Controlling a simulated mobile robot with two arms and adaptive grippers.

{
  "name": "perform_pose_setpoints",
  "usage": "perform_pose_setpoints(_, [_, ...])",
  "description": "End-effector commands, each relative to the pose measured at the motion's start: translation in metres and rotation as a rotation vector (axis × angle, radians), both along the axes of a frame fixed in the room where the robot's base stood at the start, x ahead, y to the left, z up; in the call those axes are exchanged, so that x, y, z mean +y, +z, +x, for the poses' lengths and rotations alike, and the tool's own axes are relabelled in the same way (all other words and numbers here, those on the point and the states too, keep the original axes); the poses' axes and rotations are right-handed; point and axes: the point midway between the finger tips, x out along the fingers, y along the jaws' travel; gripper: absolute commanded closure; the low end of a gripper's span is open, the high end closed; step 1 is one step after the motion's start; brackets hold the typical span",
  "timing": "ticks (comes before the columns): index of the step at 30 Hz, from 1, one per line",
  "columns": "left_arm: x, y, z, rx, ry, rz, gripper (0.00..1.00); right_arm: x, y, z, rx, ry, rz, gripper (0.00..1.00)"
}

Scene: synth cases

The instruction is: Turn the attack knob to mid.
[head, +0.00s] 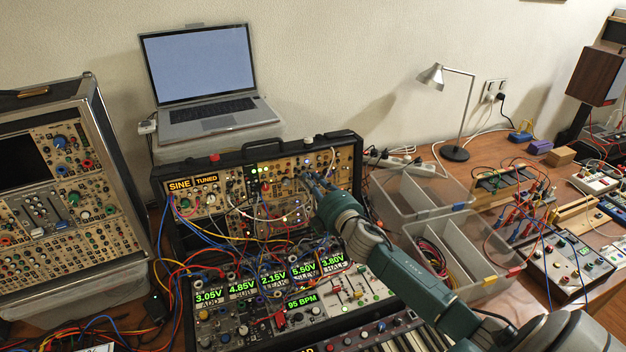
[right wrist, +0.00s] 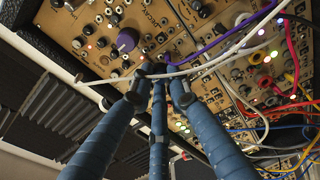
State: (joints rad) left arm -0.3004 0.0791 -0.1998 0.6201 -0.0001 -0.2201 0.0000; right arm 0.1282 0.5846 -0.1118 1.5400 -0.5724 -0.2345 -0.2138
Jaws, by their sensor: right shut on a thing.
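The upright synth panel (head: 262,178) stands in a dark case at the middle of the head view, full of small knobs, lit jacks and patch cables. My right gripper (head: 312,182) reaches its upper right part. In the right wrist view my right gripper (right wrist: 157,74) has its blue fingers drawn together at the tan panel (right wrist: 205,45), shut on a small knob that the fingertips hide. I cannot read its label or see its pointer, so I cannot tell its setting. A larger purple knob (right wrist: 127,40) sits beside the fingertips. My left gripper is not in view.
White and purple cables (right wrist: 235,50) cross the panel close to the fingers. A laptop (head: 205,85) stands behind the case on the left. Clear bins (head: 465,250) stand right of it, near my arm. Another synth case (head: 65,190) is at far left.

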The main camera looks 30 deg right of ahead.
Motion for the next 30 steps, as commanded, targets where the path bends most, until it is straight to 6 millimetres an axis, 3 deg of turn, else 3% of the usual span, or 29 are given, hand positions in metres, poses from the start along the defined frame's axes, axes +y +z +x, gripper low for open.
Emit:
perform_pose_setpoints(10, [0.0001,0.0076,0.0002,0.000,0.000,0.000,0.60,0.0028,-0.0008,-0.0001,0.038,0.022,-0.148,1.00])
perform_pose_setpoints(27, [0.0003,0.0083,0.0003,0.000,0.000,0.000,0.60,0.0031,-0.0028,-0.0005,0.046,0.026,-0.177,1.00])
perform_pose_setpoints(28, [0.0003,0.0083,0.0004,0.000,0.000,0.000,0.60,0.0032,-0.0028,-0.0005,0.046,0.026,-0.177,0.82])
perform_pose_setpoints(30, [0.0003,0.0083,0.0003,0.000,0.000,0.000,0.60,0.0030,-0.0028,-0.0005,0.047,0.025,-0.177,0.68])
